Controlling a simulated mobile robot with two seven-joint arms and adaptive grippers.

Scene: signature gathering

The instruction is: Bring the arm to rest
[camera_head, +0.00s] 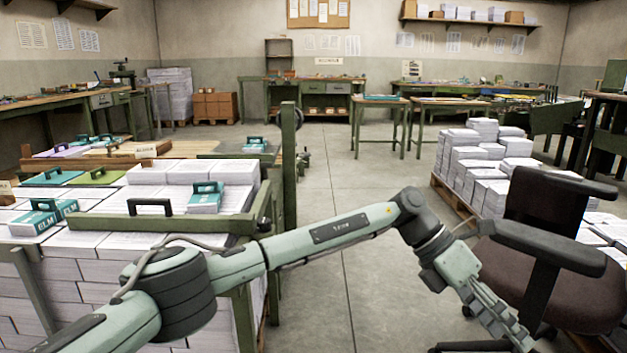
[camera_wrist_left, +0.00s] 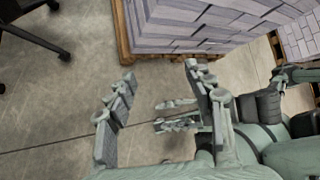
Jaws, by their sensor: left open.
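My left arm reaches across the head view from the lower left, pale green with dark joints. Its gripper (camera_head: 500,318) points down to the right, just in front of the office chair. In the left wrist view the two jointed fingers of the left gripper (camera_wrist_left: 160,75) stand apart over the concrete floor, with nothing held between them. Small grey-green parts show low between the fingers; I cannot tell what they belong to.
A dark chair (camera_head: 547,255) stands close by the left gripper. Paper stacks (camera_head: 480,160) on a pallet stand behind it. The middle floor (camera_head: 360,180) is clear.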

